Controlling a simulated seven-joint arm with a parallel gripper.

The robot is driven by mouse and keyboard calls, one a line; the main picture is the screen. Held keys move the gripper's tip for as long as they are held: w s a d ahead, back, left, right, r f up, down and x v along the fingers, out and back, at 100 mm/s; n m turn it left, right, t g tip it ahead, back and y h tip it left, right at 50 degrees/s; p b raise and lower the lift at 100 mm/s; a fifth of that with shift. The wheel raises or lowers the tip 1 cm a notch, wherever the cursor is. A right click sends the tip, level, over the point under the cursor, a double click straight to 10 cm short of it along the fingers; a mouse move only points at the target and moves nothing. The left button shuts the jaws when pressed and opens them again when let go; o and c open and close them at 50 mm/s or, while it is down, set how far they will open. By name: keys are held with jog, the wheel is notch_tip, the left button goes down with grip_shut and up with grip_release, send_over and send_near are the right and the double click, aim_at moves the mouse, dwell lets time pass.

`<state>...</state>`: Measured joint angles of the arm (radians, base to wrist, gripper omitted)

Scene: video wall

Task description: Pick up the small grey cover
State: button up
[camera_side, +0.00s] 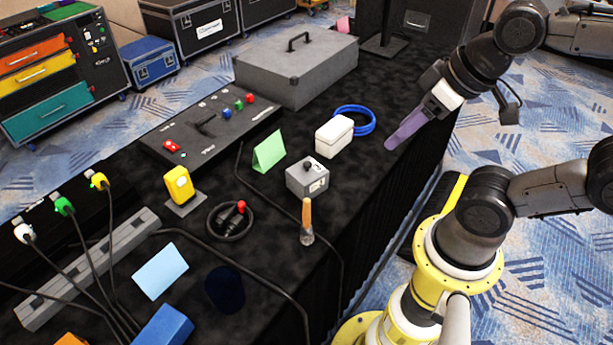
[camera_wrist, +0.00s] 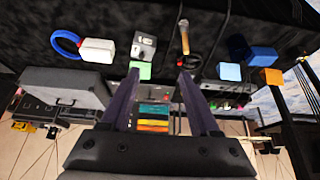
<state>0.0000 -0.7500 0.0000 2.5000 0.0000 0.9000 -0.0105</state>
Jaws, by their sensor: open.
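A small grey box-shaped piece with a dark knob on top (camera_side: 307,178) stands on the black table, the likeliest match for the small grey cover; I cannot tell whether it is a loose cover. It also shows in the wrist view (camera_wrist: 144,46), upper left of centre, beyond the fingertips. My gripper (camera_side: 392,145) has purple fingers and hangs near the table's right edge, apart from the grey piece and to its upper right. In the wrist view my gripper (camera_wrist: 158,74) has its fingers spread with nothing held between them.
A white box (camera_side: 334,137) and blue cable coil (camera_side: 357,121) lie between gripper and grey piece. A green card (camera_side: 269,152) and wooden-handled tool (camera_side: 307,220) flank it. A large grey case (camera_side: 297,72) stands behind. A black cable runs along the table's front.

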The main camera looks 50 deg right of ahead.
jog(key=w+r+n, duration=0.4)
jog(key=w+n, duration=0.2)
jog(key=n, duration=0.5)
jog(key=n+g, duration=0.6)
jog(key=n, duration=0.3)
send_over(307, 163)
jog(key=f, duration=2.2)
jog(key=shift+s+d+f, duration=0.25)
jog(key=shift+s+d, duration=0.05)
jog(key=shift+d, duration=0.05)
jog(key=shift+w+a+f, duration=0.15)
jog(key=shift+f, duration=1.4)
jog(key=shift+w+a+f, duration=0.1)
jog(key=shift+a+f, duration=0.05)
jog(key=shift+f, duration=1.4)
grip_shut()
